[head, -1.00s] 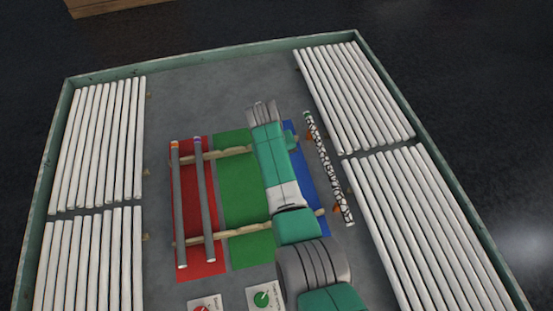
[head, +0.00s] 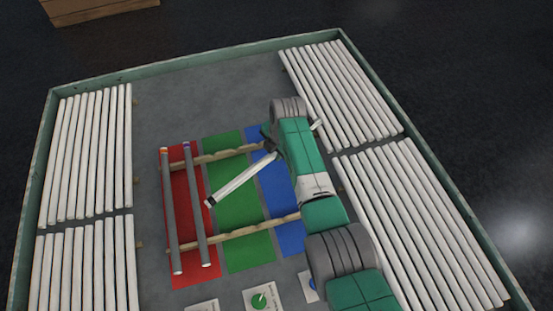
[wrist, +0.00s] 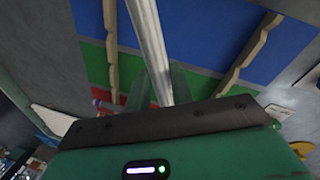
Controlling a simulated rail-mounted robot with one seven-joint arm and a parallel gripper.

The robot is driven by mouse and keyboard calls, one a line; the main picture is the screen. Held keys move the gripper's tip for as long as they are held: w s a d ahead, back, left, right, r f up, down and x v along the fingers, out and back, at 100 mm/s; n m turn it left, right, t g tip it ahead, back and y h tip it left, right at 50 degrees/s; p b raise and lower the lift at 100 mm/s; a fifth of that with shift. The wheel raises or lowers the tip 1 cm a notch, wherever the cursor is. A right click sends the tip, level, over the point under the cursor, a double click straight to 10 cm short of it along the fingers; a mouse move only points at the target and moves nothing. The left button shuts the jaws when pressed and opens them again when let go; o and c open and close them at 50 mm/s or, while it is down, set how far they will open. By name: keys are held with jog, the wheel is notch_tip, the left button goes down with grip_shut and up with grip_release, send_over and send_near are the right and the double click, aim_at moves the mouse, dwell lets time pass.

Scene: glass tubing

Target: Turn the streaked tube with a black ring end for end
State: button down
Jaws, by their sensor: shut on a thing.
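A pale, faintly streaked tube (head: 240,180) with a black ring at its lower-left end slants across the green panel in the head view. Its other end shows just right of my arm. My gripper (head: 273,146) is shut on it near the middle, though the arm hides the grip itself in the head view. In the wrist view the tube (wrist: 150,35) runs up from between the fingers (wrist: 160,88). It appears to be held above the wooden rails, at an angle to the tubes lying on them.
Two grey tubes with coloured end bands (head: 168,210) (head: 196,205) lie on wooden rails (head: 235,238) over the red panel (head: 190,277). Racks of white tubes line the left (head: 88,150) and right (head: 340,95). The green tray rim (head: 200,68) encloses everything. The grey floor at the back is clear.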

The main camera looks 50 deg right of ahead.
jog(key=n+b, duration=0.2)
jog(key=w+n+b, duration=0.1)
jog(key=b, duration=0.1)
jog(key=n+y+b, duration=0.1)
jog(key=n, duration=0.1)
jog(key=shift+w+f+n+b, duration=0.15)
jog(key=shift+f+n+b, duration=0.15)
jog(key=shift+f+b, duration=0.1)
jog(key=n+b, duration=0.2)
jog(key=b, duration=0.1)
jog(key=n+b, duration=0.1)
jog(key=b, duration=0.2)
jog(key=w+n+y+b, duration=0.1)
jog(key=n+b, duration=0.1)
jog(key=b, duration=0.1)
jog(key=shift+a+r+n+g+b, duration=0.1)
jog(key=shift+a+n+g+b, duration=0.2)
jog(key=shift+g, duration=0.1)
jog(key=shift+n+b, duration=0.3)
jog(key=shift+b, duration=0.9)
jog(key=b, duration=0.4)
jog(key=shift+w+a+r+n+b, duration=0.1)
jog(key=shift+w+n+b, duration=0.2)
jog(key=shift+b, duration=0.05)
jog(key=b, duration=0.4)
jog(key=shift+s+n+b, duration=0.2)
jog(key=shift+n+b, duration=0.1)
jog(key=shift+b, duration=0.05)
